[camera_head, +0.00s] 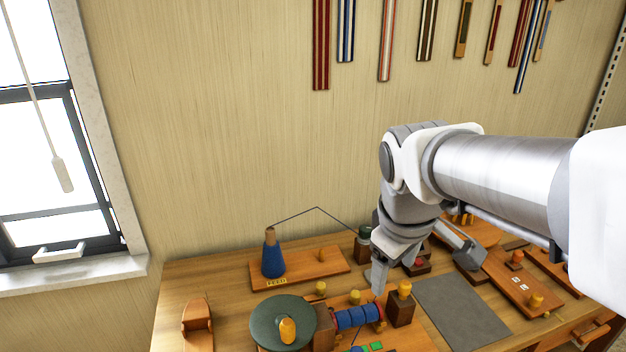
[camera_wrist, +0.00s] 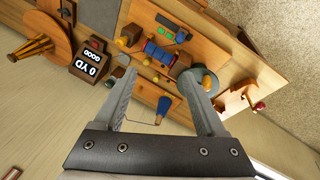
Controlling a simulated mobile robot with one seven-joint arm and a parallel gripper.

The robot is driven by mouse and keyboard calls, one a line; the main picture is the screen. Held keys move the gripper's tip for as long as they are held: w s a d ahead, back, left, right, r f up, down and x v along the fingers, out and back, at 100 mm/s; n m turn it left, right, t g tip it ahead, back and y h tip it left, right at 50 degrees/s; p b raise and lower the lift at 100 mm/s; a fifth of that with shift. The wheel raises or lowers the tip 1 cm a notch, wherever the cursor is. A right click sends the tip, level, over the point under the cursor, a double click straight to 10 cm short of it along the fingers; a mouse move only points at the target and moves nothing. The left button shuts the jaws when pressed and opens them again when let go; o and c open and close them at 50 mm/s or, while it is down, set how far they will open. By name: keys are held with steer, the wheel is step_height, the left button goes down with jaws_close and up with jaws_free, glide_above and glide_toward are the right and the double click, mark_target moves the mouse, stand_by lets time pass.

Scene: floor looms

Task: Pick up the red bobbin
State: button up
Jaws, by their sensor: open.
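No thing is plainly a red bobbin. A small red end (camera_wrist: 259,106) shows beside a pale wooden piece at the right of the wrist view; I cannot tell if it is a bobbin. A blue roll with red ends (camera_head: 358,316) lies on the winder at the front of the bench. It shows in the wrist view as a blue roll (camera_wrist: 160,54).
A blue thread cone (camera_head: 273,258) stands on a board by the wall. A dark green disc (camera_head: 283,322) sits at the front left and a wooden piece (camera_head: 197,325) left of it. A grey mat (camera_head: 462,312) is bare.

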steer(key=w+f+n+g, duration=0.2)
steer(key=w+f+n, duration=0.35)
steer(key=w, duration=0.35)
steer(key=n+g+y, duration=0.1)
steer(key=n+g, duration=0.1)
steer(key=n, duration=0.6)
glide_toward(358, 312)
step_height(358, 312, down, 4)
steer(key=shift+w+d+f, duration=0.1)
steer(key=shift+w, duration=0.05)
steer(key=f, duration=0.5)
steer(key=shift+s+f+b, duration=0.25)
steer(key=shift+s+b, duration=0.05)
steer(key=shift+b, duration=0.1)
jaws_close()
